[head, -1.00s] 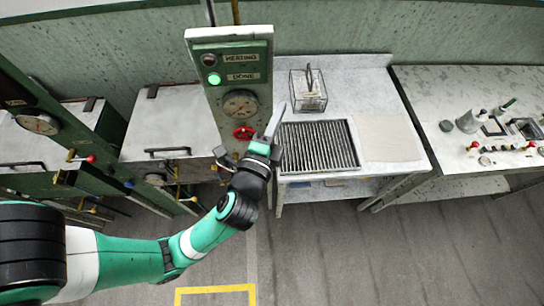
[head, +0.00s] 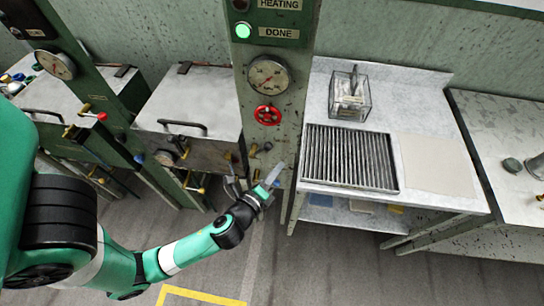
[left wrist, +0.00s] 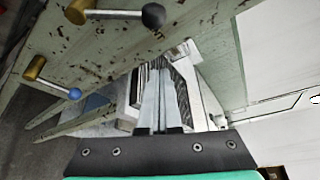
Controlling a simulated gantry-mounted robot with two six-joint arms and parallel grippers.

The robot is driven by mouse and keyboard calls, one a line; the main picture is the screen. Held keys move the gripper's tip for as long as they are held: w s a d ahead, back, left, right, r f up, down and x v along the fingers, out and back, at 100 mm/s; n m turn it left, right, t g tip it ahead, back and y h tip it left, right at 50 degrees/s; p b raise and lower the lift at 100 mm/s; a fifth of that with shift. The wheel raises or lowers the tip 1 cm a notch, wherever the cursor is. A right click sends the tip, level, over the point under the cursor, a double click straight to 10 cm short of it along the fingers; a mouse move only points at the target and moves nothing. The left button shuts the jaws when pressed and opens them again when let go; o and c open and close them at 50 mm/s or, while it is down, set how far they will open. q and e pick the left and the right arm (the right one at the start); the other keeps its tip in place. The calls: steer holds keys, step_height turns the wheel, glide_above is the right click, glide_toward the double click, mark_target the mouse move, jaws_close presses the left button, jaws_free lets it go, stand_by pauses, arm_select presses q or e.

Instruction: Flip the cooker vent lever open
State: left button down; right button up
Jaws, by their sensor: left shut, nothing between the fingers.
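The green cooker column (head: 290,90) carries a lit green DONE lamp, a gauge (head: 268,75) and a red handwheel (head: 267,114). Small levers with brass hubs sit below the wheel. In the left wrist view one lever has a black ball (left wrist: 153,15) and another has a blue ball (left wrist: 75,94); both stick out from the worn panel. No label shows which is the vent lever. My left gripper (head: 279,168) is shut and empty, in front of the lower column and right of the levers. Its fingers also show in the left wrist view (left wrist: 161,75), apart from both levers.
A grey bench (head: 420,95) right of the column holds a slatted rack (head: 350,158), a pale sheet (head: 437,164) and a wire basket (head: 349,97). Lidded metal basins (head: 190,105) stand left. The floor in front is clear, with a yellow line.

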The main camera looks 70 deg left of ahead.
arm_select(q)
steer(key=a, duration=0.2)
steer(key=a+r+p, duration=0.1)
steer(key=a, duration=0.1)
steer(key=shift+a+r, duration=0.1)
steer(key=shift+a, duration=0.05)
stand_by(0.4)
